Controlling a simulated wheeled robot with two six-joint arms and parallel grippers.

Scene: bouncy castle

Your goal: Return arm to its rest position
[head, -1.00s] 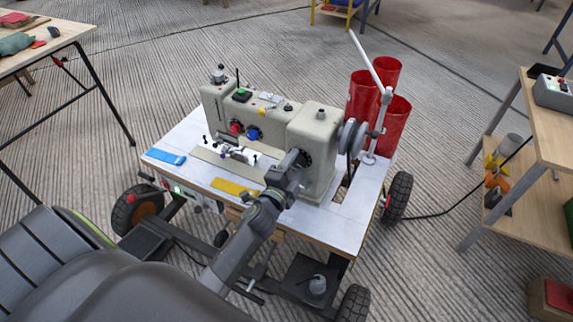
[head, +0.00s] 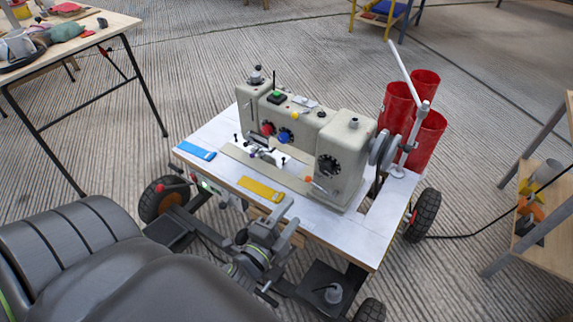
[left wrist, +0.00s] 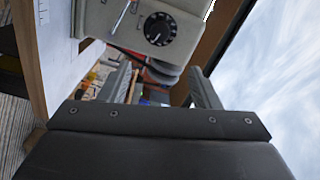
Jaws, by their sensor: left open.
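My left gripper (head: 288,214) is at the front edge of the sewing machine's white table (head: 330,222) in the head view. Its jaws are apart and empty. In the left wrist view the two grey fingers of this gripper (left wrist: 160,88) stand wide apart with nothing between them. The cream sewing machine (head: 343,160) stands on the table behind the gripper, apart from it. Its dial face (left wrist: 160,28) shows at the top of the left wrist view. My right gripper is not in view.
A blue strip (head: 197,151) and a yellow strip (head: 260,189) lie on the table's front. Red cylinders (head: 428,140) stand at its back right. A workbench (head: 75,45) is at the far left, a wooden shelf (head: 560,215) at the right.

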